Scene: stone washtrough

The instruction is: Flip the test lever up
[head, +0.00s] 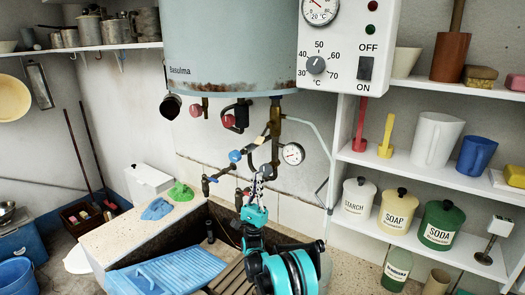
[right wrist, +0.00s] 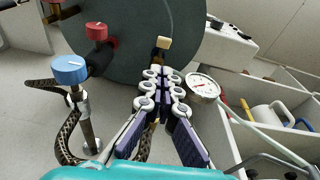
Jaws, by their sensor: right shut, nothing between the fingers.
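A small tan-tipped lever (head: 259,140), which looks like the test lever, sits on the brass pipework under the boiler (head: 228,50). In the right wrist view its tan tip (right wrist: 164,43) shows just beyond my fingertips. My right gripper (head: 258,180) is shut and empty, pointing up at the pipework from just below the lever. In the right wrist view the closed fingers (right wrist: 163,76) appear close to the lever; I cannot tell whether they touch. The lever's pivot is partly hidden behind the fingers. My left gripper is not in view.
A pressure gauge (head: 293,153) is close on the right of the fingers, also in the right wrist view (right wrist: 202,88). A blue knob (head: 235,156) is close on the left. Red knobs (head: 229,120) hang above. The stone trough (head: 120,235) with a blue washboard (head: 170,270) lies below.

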